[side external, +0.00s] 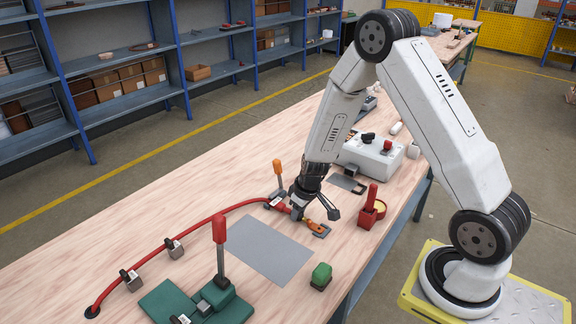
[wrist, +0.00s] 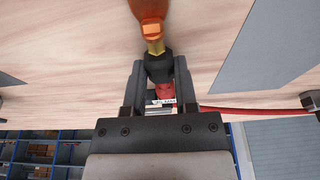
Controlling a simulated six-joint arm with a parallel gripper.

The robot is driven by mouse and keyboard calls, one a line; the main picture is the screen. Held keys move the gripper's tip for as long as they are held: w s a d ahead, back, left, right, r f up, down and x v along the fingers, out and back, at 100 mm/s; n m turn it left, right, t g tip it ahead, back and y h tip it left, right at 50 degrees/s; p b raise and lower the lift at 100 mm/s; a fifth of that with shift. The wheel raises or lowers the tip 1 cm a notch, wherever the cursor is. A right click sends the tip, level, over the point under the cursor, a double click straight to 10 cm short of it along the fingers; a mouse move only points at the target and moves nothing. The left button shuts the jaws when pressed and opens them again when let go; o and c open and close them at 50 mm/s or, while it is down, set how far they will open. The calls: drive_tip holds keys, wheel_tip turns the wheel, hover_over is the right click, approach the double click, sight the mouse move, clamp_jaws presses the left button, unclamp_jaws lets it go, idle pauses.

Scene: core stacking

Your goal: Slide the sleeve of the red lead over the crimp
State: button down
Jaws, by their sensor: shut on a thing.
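The red lead (side external: 190,229) runs in a curve along the table from the lower left to my gripper (side external: 300,208). In the wrist view my gripper (wrist: 158,72) is shut around a black sleeve (wrist: 158,68) at the lead's end. A brass-coloured crimp (wrist: 154,47) shows just beyond the sleeve, against an orange piece (wrist: 150,14). The orange piece also shows beside my gripper in the side view (side external: 313,224). A red part with a white label (wrist: 165,91) sits behind the sleeve between the fingers. How far the sleeve covers the crimp cannot be told.
Grey clips (side external: 174,248) hold the lead. An orange-handled clamp (side external: 278,175) stands close behind my gripper. A grey mat (side external: 262,250), a green press with red lever (side external: 219,240), a green block (side external: 321,276), a red holder (side external: 370,208) and a white box (side external: 372,157) stand around.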

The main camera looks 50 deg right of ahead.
drive_tip(key=shift+s, duration=1)
drive_tip(key=shift+c, duration=1.6)
unclamp_jaws()
drive_tip(key=shift+r, duration=0.25)
drive_tip(key=v, duration=0.7)
drive_tip(key=shift+r, duration=0.15)
drive_tip(key=shift+s, duration=0.15)
drive_tip(key=shift+a+r, duration=0.1)
drive_tip(key=s+a+r, duration=0.6)
drive_tip(key=s+a, duration=0.2)
drive_tip(key=a, duration=0.1)
drive_tip(key=shift+s+a+r, duration=0.15)
drive_tip(key=shift+s+a, duration=0.1)
drive_tip(key=shift+a, duration=0.15)
